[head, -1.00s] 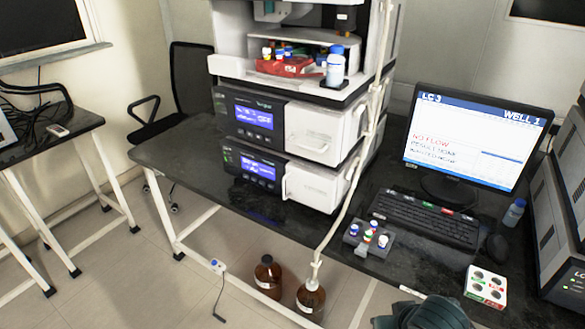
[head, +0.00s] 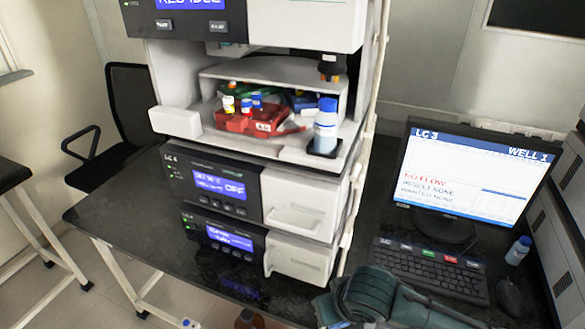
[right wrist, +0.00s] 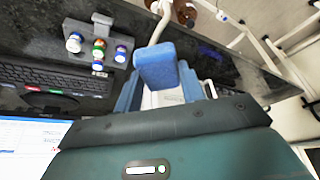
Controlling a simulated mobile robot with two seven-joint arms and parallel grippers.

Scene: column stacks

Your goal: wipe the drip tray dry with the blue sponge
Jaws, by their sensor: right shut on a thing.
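In the right wrist view, my right gripper (right wrist: 160,88) is shut on the blue sponge (right wrist: 156,64), a plain blue block sticking out past the blue fingers. It is held above the dark bench, beside the vial block. In the head view only my dark green right arm shows at the bottom; its fingers and the sponge are hidden. The instrument stack has an open bay with a white floor and front ledge (head: 285,152). I cannot single out the drip tray, nor see any wetness. My left gripper is in no current view.
A red rack (head: 248,119) with vials and a capped bottle (head: 326,128) stand in the bay. A monitor (head: 470,180), keyboard (head: 430,268), mouse (head: 508,296) and small bottle (head: 518,250) are right of the stack. The vial block (right wrist: 98,42) is on the bench. The bench's left end is clear.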

